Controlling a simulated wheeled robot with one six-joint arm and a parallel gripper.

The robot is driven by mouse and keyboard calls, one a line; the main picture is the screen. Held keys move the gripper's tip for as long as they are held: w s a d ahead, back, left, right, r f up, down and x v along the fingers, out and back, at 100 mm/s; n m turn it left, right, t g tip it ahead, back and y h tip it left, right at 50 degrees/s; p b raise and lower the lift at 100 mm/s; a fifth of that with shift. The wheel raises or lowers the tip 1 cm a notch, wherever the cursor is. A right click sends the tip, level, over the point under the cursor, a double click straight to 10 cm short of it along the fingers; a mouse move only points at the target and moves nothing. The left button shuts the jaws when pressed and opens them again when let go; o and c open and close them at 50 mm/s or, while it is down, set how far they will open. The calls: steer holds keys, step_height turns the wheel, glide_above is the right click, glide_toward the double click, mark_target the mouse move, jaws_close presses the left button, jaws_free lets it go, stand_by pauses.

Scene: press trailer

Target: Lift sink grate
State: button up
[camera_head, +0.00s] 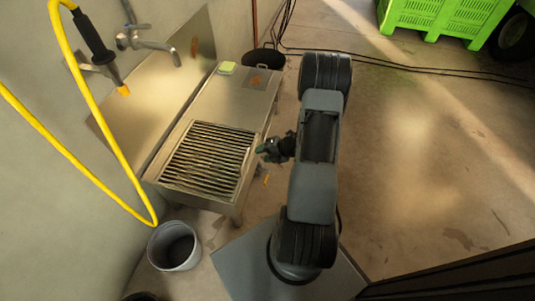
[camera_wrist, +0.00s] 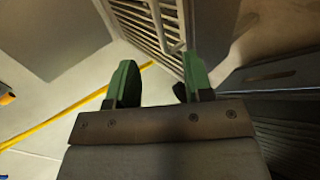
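The sink grate (camera_head: 208,158), a metal rack of parallel bars, lies flat over the near half of the steel sink (camera_head: 219,105). Part of the grate also shows at the top of the wrist view (camera_wrist: 150,24), ahead of my fingers. My gripper (camera_head: 270,150) is beside the right edge of the grate in the head view. In the wrist view my gripper's green fingers (camera_wrist: 158,88) stand apart with nothing visible between them. They point toward the grate's edge. I cannot tell whether a fingertip touches it.
A yellow hose (camera_head: 70,150) with a black spray handle (camera_head: 93,38) hangs left of the sink. A wall tap (camera_head: 150,46) is behind it. A grey bucket (camera_head: 174,246) stands in front. A yellow-green sponge (camera_head: 226,67) lies on the sink's far end. Open floor lies right.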

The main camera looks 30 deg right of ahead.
mark_target(245, 158)
steer(key=shift+b+x, duration=3.45)
steer(key=shift+x, duration=2)
steer(key=shift+w+r, duration=0.1)
steer(key=shift+w, duration=0.05)
jaws_close()
